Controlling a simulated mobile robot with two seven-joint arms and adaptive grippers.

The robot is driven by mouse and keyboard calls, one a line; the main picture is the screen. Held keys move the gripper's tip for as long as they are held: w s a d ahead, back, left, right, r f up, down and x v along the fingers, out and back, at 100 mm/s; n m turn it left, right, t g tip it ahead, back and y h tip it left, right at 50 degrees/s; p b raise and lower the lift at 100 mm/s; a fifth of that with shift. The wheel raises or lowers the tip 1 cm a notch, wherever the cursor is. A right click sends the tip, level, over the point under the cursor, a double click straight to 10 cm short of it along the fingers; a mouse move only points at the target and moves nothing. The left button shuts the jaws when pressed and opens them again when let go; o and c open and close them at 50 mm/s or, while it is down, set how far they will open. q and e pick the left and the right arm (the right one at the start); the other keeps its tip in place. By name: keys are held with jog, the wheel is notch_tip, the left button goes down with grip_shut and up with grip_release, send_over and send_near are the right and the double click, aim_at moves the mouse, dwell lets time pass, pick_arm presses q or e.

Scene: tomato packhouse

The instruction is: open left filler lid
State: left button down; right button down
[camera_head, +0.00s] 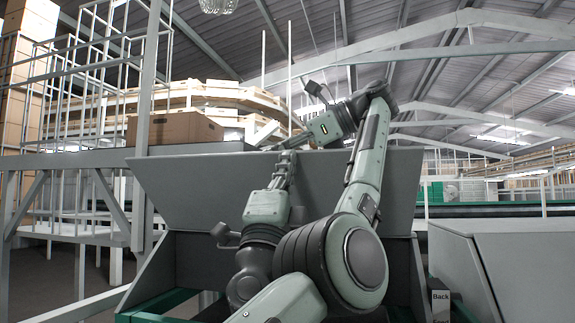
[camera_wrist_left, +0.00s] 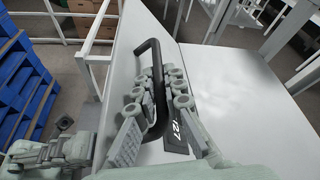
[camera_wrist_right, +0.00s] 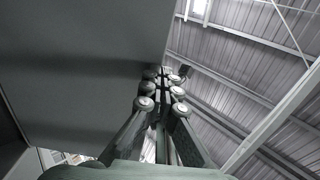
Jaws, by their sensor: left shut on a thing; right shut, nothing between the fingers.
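The left filler lid (camera_head: 190,190) is a wide grey panel, standing raised and tilted with one broad face toward me in the head view. My left arm arches over its top edge, with the left gripper (camera_head: 290,144) at that edge, its tips partly hidden. In the left wrist view the left gripper (camera_wrist_left: 165,105) is shut on a black bar handle (camera_wrist_left: 151,60) on the lid's pale face (camera_wrist_left: 235,80), beside a dark label reading "127". My right gripper (camera_head: 284,168) points up in front of the lid's near face, shut and empty. The right wrist view shows its closed fingers (camera_wrist_right: 162,85) close to the panel (camera_wrist_right: 80,60); contact is unclear.
White railings (camera_head: 75,180) and a cardboard box (camera_head: 172,128) are at the left. Blue crates (camera_wrist_left: 20,80) show in the left wrist view.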

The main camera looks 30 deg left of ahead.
pick_arm(q)
jog(key=shift+d+f, duration=0.1)
jog(key=shift+d, duration=0.05)
pick_arm(e)
jog(key=shift+x, duration=0.85)
jog(key=shift+d, duration=0.15)
pick_arm(q)
jog(key=c, duration=1.9)
grip_release()
pick_arm(e)
jog(key=shift+r, duration=0.1)
